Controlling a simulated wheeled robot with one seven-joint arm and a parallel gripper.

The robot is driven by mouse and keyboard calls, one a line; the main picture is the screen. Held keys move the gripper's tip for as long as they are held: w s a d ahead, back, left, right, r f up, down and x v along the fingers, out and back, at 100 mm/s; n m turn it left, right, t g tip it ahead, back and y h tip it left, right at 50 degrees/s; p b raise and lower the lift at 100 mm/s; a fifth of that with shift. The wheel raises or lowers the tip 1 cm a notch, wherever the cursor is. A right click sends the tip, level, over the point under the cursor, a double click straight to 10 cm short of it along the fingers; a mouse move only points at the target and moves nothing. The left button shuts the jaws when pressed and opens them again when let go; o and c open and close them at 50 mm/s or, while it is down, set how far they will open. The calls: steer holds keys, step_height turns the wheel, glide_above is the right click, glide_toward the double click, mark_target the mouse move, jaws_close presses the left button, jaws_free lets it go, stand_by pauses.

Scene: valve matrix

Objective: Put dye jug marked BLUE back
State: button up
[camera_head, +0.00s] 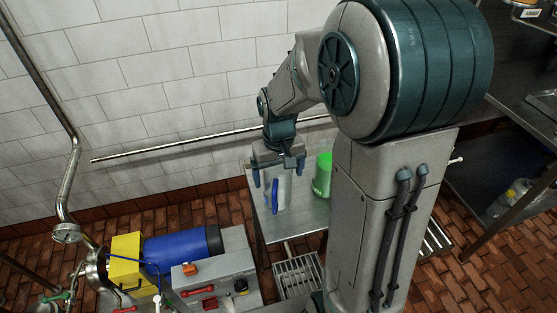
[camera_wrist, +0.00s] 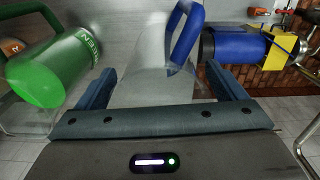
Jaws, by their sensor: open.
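A pale, whitish jug with a blue handle (camera_head: 274,196) stands on a small grey metal table (camera_head: 300,217) against the tiled wall. It also shows in the wrist view (camera_wrist: 150,52), with its blue handle towards the right. My gripper (camera_head: 278,172) is above the table with its fingers apart, one on each side of the jug. In the wrist view my gripper (camera_wrist: 163,88) is open around the jug, and I cannot tell whether the fingers touch it. No marking on this jug is readable; its lower part is partly hidden.
A green jug (camera_head: 322,176) stands just right of the pale jug on the table; it also shows in the wrist view (camera_wrist: 55,68). A blue motor (camera_head: 182,246) with a yellow box (camera_head: 125,258) lies left. A metal shelf (camera_head: 500,150) stands right. A wall rail (camera_head: 180,148) runs behind.

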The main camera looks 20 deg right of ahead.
step_height(320, 180, up, 11)
steer(key=shift+b, duration=0.4)
steer(key=shift+s+r, duration=0.2)
steer(key=shift+r, duration=0.35)
steer(key=s+f+t, duration=0.2)
steer(key=s+t, duration=0.1)
steer(key=s, duration=1)
steer(key=shift+s+f+m, duration=0.15)
steer(key=shift+s+m, duration=0.1)
steer(key=shift+m, duration=0.05)
